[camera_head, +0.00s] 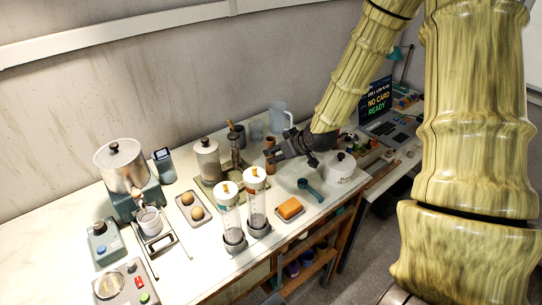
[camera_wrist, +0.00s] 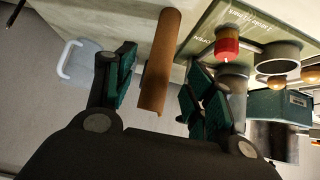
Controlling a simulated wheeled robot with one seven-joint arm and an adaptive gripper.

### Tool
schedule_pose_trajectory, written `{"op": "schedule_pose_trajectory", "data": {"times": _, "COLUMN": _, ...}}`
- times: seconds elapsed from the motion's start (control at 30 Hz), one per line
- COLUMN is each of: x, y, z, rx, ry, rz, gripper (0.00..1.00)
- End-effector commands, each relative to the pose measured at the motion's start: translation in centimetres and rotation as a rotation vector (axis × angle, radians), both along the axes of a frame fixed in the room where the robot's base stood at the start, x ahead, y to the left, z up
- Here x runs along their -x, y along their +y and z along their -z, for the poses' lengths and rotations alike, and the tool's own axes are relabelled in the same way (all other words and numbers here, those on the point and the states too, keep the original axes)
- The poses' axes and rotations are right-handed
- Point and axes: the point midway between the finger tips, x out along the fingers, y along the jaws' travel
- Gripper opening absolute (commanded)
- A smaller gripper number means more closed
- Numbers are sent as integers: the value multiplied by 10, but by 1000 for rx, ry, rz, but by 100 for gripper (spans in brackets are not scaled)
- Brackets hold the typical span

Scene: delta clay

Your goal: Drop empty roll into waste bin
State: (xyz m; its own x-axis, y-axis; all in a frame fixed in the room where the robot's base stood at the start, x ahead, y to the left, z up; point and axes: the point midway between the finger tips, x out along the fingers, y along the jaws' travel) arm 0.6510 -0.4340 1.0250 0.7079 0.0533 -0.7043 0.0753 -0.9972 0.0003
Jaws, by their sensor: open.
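The empty roll, a brown tube (camera_head: 269,152), stands upright on the table near the back edge. In the wrist view the roll (camera_wrist: 160,62) shows between the two finger pads, with a gap on each side. My gripper (camera_head: 281,147) is open and reaches in from the right at the roll; it also shows in the wrist view (camera_wrist: 163,80). A white round container (camera_head: 340,172) with a dark-knobbed lid stands right of the roll; its lettering is too small to read. I cannot tell whether it is the waste bin.
A clear jug (camera_head: 280,117) stands behind the roll. A tray (camera_head: 206,183) with a canister and tools lies to its left. A laptop (camera_head: 385,121) is at right.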

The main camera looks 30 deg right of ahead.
Motion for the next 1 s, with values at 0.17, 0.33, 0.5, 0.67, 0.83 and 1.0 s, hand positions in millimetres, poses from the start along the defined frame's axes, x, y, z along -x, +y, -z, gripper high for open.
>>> {"op": "schedule_pose_trajectory", "data": {"times": 0.17, "x": -5, "y": 2, "z": 2, "rx": 0, "ry": 1, "rz": -3, "gripper": 54}}
{"op": "schedule_pose_trajectory", "data": {"times": 0.33, "x": -16, "y": 2, "z": 9, "rx": 0, "ry": 3, "rz": -3, "gripper": 54}}
{"op": "schedule_pose_trajectory", "data": {"times": 0.5, "x": -28, "y": 3, "z": 16, "rx": 0, "ry": 2, "rz": -3, "gripper": 54}}
{"op": "schedule_pose_trajectory", "data": {"times": 0.67, "x": -37, "y": 4, "z": 26, "rx": 0, "ry": 1, "rz": -3, "gripper": 54}}
{"op": "schedule_pose_trajectory", "data": {"times": 0.83, "x": -42, "y": 5, "z": 32, "rx": 0, "ry": 1, "rz": -3, "gripper": 54}}
{"op": "schedule_pose_trajectory", "data": {"times": 1.0, "x": -43, "y": 5, "z": 33, "rx": 0, "ry": 1, "rz": -3, "gripper": 54}}
